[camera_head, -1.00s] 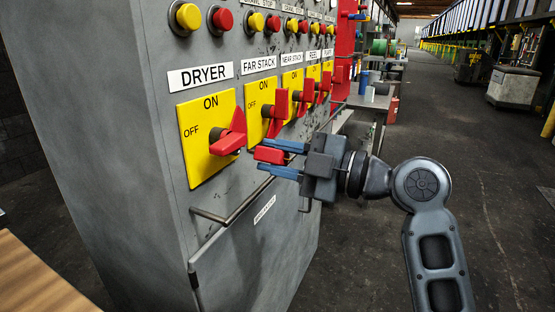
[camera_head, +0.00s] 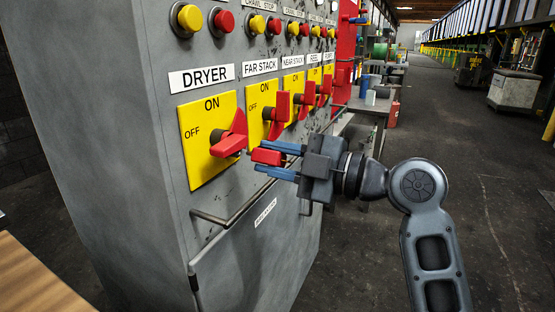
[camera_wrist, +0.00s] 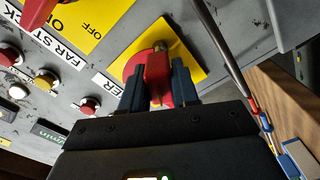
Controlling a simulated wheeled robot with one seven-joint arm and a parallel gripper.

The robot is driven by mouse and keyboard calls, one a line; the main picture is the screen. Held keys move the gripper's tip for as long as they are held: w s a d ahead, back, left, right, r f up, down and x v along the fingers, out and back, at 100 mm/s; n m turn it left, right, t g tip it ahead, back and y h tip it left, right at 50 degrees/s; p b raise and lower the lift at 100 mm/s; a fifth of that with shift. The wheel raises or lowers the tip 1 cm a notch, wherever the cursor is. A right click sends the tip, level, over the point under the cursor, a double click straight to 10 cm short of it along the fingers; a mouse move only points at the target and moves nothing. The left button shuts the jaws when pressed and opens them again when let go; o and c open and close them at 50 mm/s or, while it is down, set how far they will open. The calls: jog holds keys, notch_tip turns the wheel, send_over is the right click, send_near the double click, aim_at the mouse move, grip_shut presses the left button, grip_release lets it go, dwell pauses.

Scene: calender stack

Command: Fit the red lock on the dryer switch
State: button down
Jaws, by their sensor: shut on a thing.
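The dryer switch (camera_head: 231,138) is a red handle on a yellow plate (camera_head: 199,165) marked ON and OFF, under the DRYER label. Its handle sits at a slant, unlike the upright handles beside it. My gripper (camera_head: 271,158) is shut on the red lock (camera_head: 267,157), just right of and slightly below the handle, with a small gap in the head view. In the wrist view the red lock (camera_wrist: 158,82) stands between the blue fingers, its metal end pointing at the plate. It overlaps the red switch behind it, so contact there cannot be told.
The far stack switch (camera_head: 277,115) and several similar switches run along the panel to the right. A metal rail (camera_head: 236,214) juts out below the switches. Red and yellow buttons (camera_head: 223,20) sit above. The floor right of the cabinet is open.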

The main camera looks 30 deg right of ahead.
aim_at(282, 161)
jog(key=shift+b+x, duration=0.4)
jog(key=shift+x, duration=0.9)
jog(key=c, duration=0.8)
grip_release()
jog(key=shift+o, duration=0.5)
jog(key=shift+o, duration=1.3)
jog(key=b+v, duration=0.2)
jog(key=v, duration=0.5)
